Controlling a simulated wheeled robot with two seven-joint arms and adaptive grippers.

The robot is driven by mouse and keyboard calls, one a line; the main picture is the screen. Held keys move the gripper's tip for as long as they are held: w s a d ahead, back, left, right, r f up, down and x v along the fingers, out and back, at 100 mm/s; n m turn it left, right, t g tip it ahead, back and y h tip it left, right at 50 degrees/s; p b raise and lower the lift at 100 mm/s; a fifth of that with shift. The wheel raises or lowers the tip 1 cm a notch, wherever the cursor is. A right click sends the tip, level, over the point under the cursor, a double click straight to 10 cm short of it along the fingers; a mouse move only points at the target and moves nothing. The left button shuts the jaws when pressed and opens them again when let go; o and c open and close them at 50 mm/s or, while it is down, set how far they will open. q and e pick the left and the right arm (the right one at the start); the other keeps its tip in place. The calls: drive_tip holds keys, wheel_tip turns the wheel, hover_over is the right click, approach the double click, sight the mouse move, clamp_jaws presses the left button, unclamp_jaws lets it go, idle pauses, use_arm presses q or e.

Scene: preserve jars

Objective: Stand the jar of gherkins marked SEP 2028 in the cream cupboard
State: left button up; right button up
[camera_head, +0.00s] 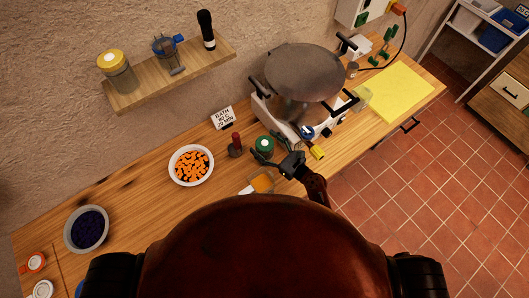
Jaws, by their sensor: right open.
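My right gripper (266,158) is open and empty, low over the counter just on the near side of this jar. I cannot tell whether a finger touches it. No SEP 2028 mark is legible. A cabinet with a cream front (513,90) shows partly at the right edge; I cannot tell whether it is the cream cupboard. My left gripper is not in view.
A large lidded pot (303,75) stands behind the gripper. A yellow mat (395,92) lies right; tiled floor (420,190) is clear.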

drive_tip(key=shift+c, duration=0.2)
clamp_jaws()
drive_tip(key=shift+w+r, duration=0.1)
drive_tip(key=shift+r, duration=0.05)
idle(0.8)
